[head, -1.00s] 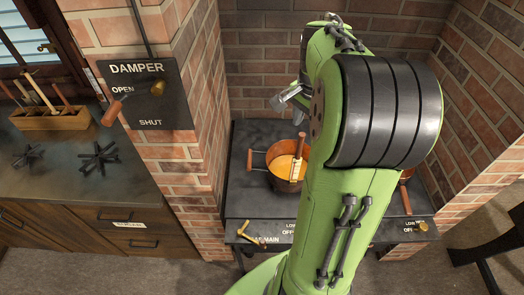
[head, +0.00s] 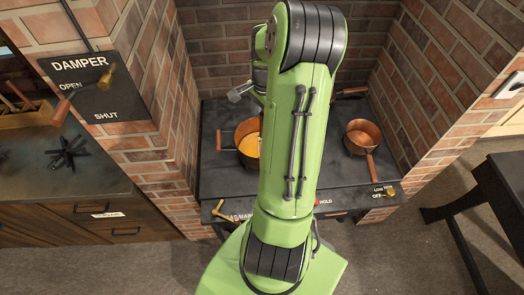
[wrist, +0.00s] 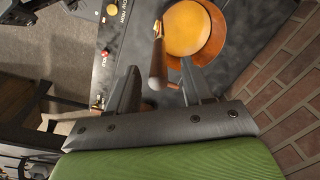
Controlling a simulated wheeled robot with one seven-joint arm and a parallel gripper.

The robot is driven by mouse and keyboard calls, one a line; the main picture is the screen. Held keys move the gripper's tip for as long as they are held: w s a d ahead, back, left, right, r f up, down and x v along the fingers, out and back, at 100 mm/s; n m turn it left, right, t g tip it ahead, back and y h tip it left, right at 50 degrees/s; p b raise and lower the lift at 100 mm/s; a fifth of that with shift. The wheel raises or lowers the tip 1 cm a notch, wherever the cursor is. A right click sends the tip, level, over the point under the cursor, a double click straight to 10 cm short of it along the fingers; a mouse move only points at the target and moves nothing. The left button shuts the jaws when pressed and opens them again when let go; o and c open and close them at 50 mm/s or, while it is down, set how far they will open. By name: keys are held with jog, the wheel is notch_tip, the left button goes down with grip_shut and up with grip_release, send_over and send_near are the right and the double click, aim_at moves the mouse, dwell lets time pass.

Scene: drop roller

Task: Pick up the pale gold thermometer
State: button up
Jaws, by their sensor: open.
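The thermometer (wrist: 157,66) stands in the copper pot of orange liquid (wrist: 198,30), against its rim. In the wrist view its brown end points toward me, and a small pale part shows at its far end. In the head view the copper pot (head: 247,147) is partly behind my arm, and the thermometer is mostly hidden there. My gripper (wrist: 160,72) is open. Its two fingers stand on either side of the thermometer's brown end in the picture. I see no contact, and cannot tell whether the end is between them in depth.
The pot stands on a dark stove top (head: 215,180). A second copper pot (head: 362,136) stands to the right. Brick walls (head: 225,45) enclose the stove's back and sides. A brass lever (head: 222,212) and knobs line its front edge. A damper plate (head: 95,85) hangs at left.

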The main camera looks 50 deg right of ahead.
notch_tip(320, 180, down, 4)
jog(key=shift+w+f, duration=0.1)
jog(key=shift+f, duration=0.15)
jog(key=shift+r, duration=0.1)
jog(key=c, duration=0.4)
grip_shut()
